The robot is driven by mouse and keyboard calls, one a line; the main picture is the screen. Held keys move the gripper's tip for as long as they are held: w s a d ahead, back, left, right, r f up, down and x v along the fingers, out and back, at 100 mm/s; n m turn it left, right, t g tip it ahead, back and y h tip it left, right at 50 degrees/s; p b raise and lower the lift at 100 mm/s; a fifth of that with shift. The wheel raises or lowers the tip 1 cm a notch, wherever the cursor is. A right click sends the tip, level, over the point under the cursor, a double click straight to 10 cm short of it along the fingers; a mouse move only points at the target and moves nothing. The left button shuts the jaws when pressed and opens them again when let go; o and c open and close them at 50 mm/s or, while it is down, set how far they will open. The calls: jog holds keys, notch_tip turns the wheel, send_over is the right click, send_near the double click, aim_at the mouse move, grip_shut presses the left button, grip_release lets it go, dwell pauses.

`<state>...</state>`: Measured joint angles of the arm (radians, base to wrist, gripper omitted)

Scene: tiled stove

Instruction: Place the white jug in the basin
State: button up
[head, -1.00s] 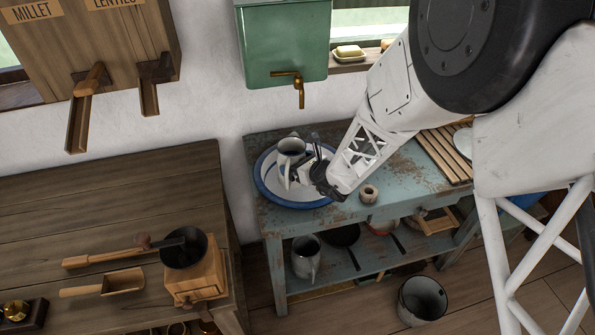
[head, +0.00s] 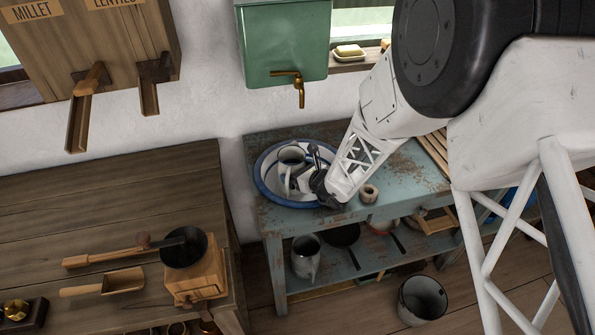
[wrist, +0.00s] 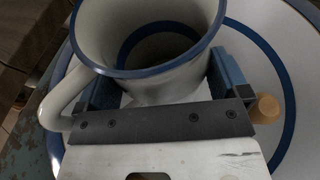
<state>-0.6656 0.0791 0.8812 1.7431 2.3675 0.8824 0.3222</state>
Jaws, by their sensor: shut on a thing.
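The white jug (head: 291,157) has a blue rim and a handle. In the wrist view the jug (wrist: 150,75) fills the upper middle, with its handle at the left. My gripper (head: 304,180) is shut on the jug, with a finger on either side of its body in the wrist view (wrist: 163,90). The basin (head: 262,181) is a wide white dish with a blue rim on the blue table. The jug is over or inside the basin; its base is hidden, so I cannot tell whether it touches the bottom. The basin (wrist: 303,110) surrounds the jug in the wrist view.
A green water tank (head: 285,45) with a brass tap (head: 300,92) hangs above the basin. A small roll-like item (head: 369,193) stands right of the basin on the blue table (head: 400,180). A grey jug (head: 305,257) stands on the lower shelf.

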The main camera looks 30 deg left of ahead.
jog(key=shift+f, duration=0.2)
jog(key=o, duration=0.7)
jog(key=shift+o, duration=0.2)
jog(key=shift+r, duration=0.1)
jog(key=shift+r, duration=0.45)
jog(key=v, duration=1.2)
jog(key=shift+r, duration=0.1)
